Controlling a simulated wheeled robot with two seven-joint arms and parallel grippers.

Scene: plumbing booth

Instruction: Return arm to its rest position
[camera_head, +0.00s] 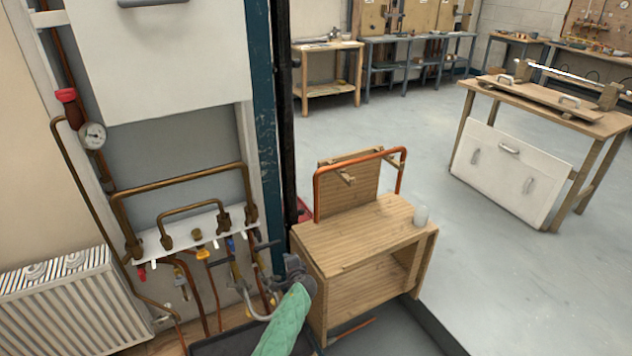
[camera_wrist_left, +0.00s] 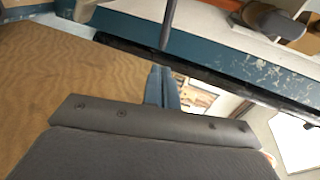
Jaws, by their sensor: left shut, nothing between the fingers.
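My left arm with its green sleeve (camera_head: 285,322) comes in from the bottom of the head view. Its dark left gripper (camera_head: 293,265) is between the pipe panel and the wooden bench, in front of the blue post. In the left wrist view the left gripper (camera_wrist_left: 162,87) shows as two blue-grey fingers close together, shut and empty. The grey gripper body covers the lower part of that view. My right arm and gripper are in neither view.
Copper pipes (camera_head: 180,180), a gauge (camera_head: 93,135) and a radiator (camera_head: 62,295) are at left. Open floor (camera_head: 420,130) lies beyond the bench.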

